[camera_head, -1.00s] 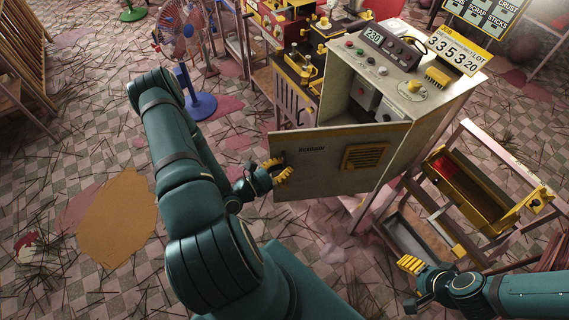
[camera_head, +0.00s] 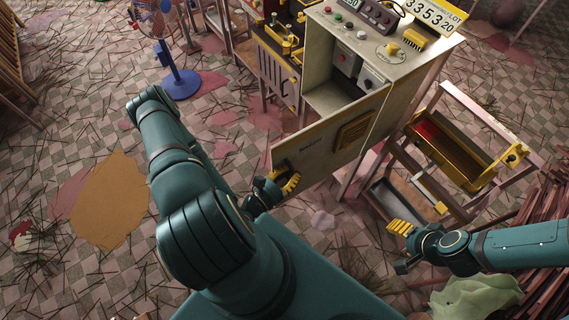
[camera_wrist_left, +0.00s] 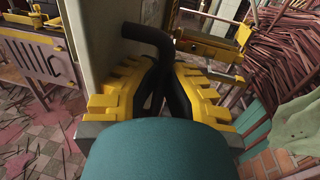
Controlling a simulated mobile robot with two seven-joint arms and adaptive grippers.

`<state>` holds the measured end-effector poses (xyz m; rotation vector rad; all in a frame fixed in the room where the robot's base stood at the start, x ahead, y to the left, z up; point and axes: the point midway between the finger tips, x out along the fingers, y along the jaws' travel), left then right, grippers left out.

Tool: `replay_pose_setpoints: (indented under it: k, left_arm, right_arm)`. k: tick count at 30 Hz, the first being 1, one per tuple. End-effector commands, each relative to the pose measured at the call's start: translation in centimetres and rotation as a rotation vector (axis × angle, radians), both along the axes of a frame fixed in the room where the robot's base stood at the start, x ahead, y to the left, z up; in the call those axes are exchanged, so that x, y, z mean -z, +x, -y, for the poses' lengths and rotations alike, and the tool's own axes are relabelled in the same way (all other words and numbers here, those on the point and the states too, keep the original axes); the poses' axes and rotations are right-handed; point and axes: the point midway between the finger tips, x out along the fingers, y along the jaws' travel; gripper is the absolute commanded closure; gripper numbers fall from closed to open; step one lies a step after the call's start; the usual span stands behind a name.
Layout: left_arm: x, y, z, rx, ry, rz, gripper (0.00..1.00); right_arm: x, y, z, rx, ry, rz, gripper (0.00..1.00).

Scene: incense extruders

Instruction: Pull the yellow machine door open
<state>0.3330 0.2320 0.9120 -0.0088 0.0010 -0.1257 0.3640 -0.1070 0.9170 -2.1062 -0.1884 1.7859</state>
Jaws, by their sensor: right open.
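The machine door (camera_head: 318,143) is a pale panel with a yellow vent, swung well out from the machine cabinet (camera_head: 318,62) in the head view. Its inside compartment shows. My left gripper (camera_head: 283,178) is at the door's free left edge. In the left wrist view, the yellow fingers of my left gripper (camera_wrist_left: 158,95) close around the black curved door handle (camera_wrist_left: 150,40), with the pale door (camera_wrist_left: 90,35) just beyond. My right gripper (camera_head: 402,246) is open and empty, to the right of the door near the cart.
A rack with a yellow tray (camera_head: 480,178) stands right of the machine, close to my right gripper. A blue fan (camera_head: 180,82) stands at the upper left. Thin sticks litter the tiled floor. Floor left of the door is otherwise mostly clear.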

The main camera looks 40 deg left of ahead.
Motion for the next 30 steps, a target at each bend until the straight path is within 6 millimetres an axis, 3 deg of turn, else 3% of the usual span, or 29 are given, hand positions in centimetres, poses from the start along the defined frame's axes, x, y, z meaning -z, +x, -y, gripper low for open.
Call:
replay_pose_setpoints:
  k: [6,19,21,30]
  left_arm:
    - [0.09,-0.25,1.09,-0.026,-0.002,-0.003,1.00]
    - [0.10,-0.26,1.23,-0.031,0.001,-0.002,1.00]
    - [0.10,-0.25,1.23,-0.031,0.001,-0.002,0.75]
    - [0.04,-0.23,1.20,-0.032,0.000,0.000,0.75]
  right_arm:
    - [-0.06,0.00,0.00,0.000,0.000,0.000,0.39]
    - [-0.07,0.00,0.01,0.000,0.000,0.000,0.39]
    - [-0.07,-0.01,0.01,0.000,0.000,0.000,0.39]
    - [-0.09,0.00,0.00,0.000,0.000,0.000,0.39]
